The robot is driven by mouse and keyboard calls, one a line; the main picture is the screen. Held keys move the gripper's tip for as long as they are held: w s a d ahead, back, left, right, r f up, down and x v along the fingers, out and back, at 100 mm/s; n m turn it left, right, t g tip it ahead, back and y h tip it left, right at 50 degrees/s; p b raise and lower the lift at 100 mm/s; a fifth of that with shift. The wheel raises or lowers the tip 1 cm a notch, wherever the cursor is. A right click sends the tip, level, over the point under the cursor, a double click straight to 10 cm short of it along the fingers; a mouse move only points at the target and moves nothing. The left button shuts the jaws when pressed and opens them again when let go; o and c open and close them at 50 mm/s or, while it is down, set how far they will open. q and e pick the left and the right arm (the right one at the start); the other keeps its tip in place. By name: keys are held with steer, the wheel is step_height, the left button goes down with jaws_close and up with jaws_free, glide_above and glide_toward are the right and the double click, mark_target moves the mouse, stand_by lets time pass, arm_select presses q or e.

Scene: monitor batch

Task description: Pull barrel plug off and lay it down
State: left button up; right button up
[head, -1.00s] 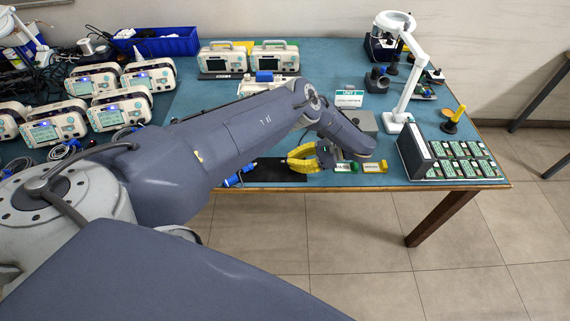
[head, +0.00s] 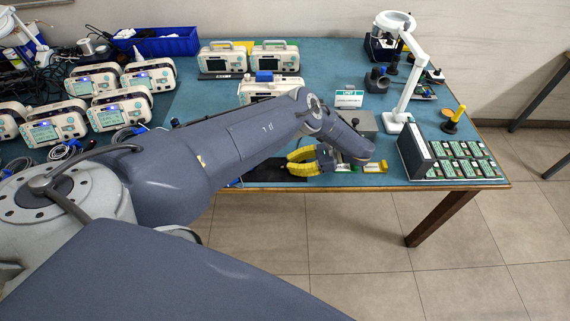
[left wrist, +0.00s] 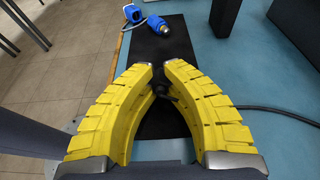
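My left gripper (head: 290,163) is over the black mat (head: 270,174) near the table's front edge, its yellow fingers pointing left. In the left wrist view the fingers (left wrist: 159,68) curve toward each other with a narrow gap between the tips. A dark cable (left wrist: 275,113) runs in from the right behind the right finger. Its dark end, possibly the barrel plug (left wrist: 163,92), shows between the fingers; I cannot tell whether they touch it. Two blue connectors, one (left wrist: 132,14) at the mat's edge and one (left wrist: 157,25) on the mat, lie beyond the tips. My right gripper is out of view.
A monitor (head: 280,90) stands behind my left arm. A magnifier lamp (head: 402,90) and a rack of green boards (head: 455,160) stand to the right. Small green and yellow trays (head: 374,168) lie beside the gripper. Several monitors (head: 120,108) fill the left.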

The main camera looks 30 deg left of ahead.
arm_select(q)
steer(key=o, duration=0.5)
steer(key=shift+d, duration=0.1)
steer(key=shift+v, duration=3.7)
